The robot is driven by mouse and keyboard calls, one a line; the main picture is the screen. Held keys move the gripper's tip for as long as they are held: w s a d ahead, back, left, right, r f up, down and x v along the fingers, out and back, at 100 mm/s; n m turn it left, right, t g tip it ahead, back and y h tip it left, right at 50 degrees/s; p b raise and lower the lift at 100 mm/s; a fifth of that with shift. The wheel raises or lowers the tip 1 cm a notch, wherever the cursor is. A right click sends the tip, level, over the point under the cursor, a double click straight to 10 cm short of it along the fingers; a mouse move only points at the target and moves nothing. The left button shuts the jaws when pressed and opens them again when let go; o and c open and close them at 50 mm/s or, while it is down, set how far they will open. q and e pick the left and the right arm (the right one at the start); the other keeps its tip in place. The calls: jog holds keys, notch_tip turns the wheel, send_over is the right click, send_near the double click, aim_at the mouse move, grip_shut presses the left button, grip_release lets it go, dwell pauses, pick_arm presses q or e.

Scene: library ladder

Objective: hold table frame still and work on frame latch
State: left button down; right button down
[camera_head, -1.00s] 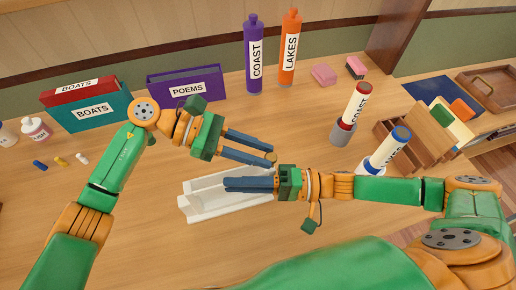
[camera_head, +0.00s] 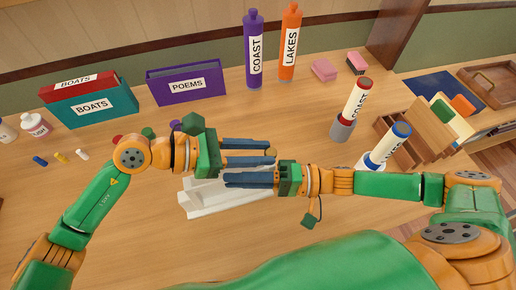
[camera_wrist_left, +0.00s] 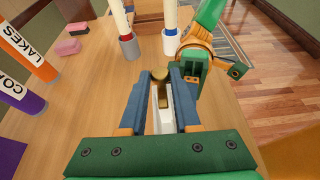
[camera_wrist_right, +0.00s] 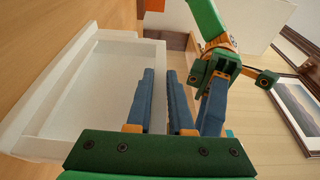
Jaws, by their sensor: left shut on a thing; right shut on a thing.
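My right gripper (camera_head: 226,178) is shut on the frame; the exact contact is hard to see. My left gripper (camera_head: 272,152) reaches across from the left above the right one. It is shut on the brass-coloured frame latch, which shows between its fingers in the left wrist view (camera_wrist_left: 160,90). The latch's round end (camera_head: 270,152) peeks out at the fingertips in the head view.
Books marked BOATS (camera_head: 95,107) and POEMS (camera_head: 187,85) stand at the back left. Purple (camera_head: 254,60) and orange (camera_head: 288,45) cylinders stand at the back. Two capped tubes (camera_head: 357,100) (camera_head: 388,148) and a wooden organiser (camera_head: 405,135) are right.

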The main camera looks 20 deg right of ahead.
pick_arm(q)
jog(key=shift+f, duration=0.1)
jog(key=c, duration=0.6)
grip_release()
jog(key=shift+c, duration=0.2)
jog(key=shift+a, duration=0.1)
jog(key=v, duration=1.2)
pick_arm(e)
jog(key=c, duration=0.7)
grip_release()
